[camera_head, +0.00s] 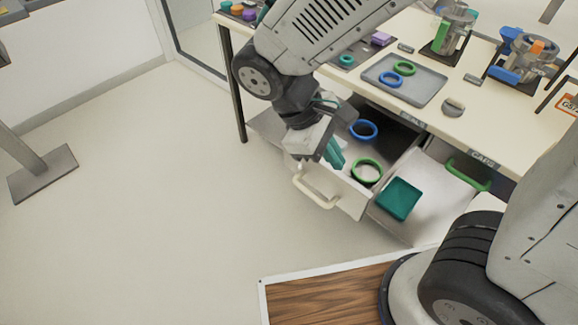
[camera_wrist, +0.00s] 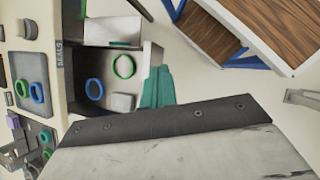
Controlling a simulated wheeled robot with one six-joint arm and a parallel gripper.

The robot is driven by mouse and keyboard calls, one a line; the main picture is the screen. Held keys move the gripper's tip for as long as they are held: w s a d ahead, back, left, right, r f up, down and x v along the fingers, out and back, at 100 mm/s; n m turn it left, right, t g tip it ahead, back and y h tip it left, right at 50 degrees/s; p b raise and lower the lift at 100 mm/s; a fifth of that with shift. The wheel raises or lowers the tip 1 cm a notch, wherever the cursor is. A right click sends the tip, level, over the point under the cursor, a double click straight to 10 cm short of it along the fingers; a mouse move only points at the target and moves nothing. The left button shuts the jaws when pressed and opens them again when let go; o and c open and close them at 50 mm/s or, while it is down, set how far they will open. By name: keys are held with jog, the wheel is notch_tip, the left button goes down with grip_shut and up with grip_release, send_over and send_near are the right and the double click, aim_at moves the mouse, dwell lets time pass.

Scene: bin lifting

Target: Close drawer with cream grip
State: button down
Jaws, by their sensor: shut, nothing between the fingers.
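The drawer with the cream grip (camera_head: 315,190) is pulled out from under the worktop, in the head view. Its front panel (camera_head: 350,201) faces the lower left. A blue ring (camera_head: 363,130) and a green ring (camera_head: 366,171) lie in it; both rings show in the wrist view, blue (camera_wrist: 94,89) and green (camera_wrist: 124,66). My gripper (camera_head: 335,155) has teal fingers, shut and empty, at the drawer's front end near the grip. The fingers also show in the wrist view (camera_wrist: 158,90). I cannot tell whether they touch the drawer. I cannot make out the cream grip in the wrist view.
The worktop (camera_head: 440,118) above carries a grey tray (camera_head: 405,82) with rings. A wood-topped surface (camera_head: 325,300) is at the bottom.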

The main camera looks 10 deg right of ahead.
jog(key=w+a+f+n+t+h, duration=0.2)
jog(key=a+f+n+t, duration=0.1)
jog(key=a+f+n, duration=0.35)
jog(key=w+a+f+n+t+h, duration=0.2)
jog(key=a+f+n+t, duration=0.1)
jog(key=a+f+n, duration=0.4)
jog(key=n+t, duration=0.2)
jog(key=t, duration=0.1)
send_near(297, 164)
notch_tip(297, 164, down, 3)
jog(key=d, duration=0.1)
jog(key=shift+w+d+m, duration=0.25)
jog(key=shift+w+d, duration=0.8)
jog(key=shift+d, duration=0.15)
jog(key=shift+w+d, duration=0.45)
jog(key=shift+d, duration=0.2)
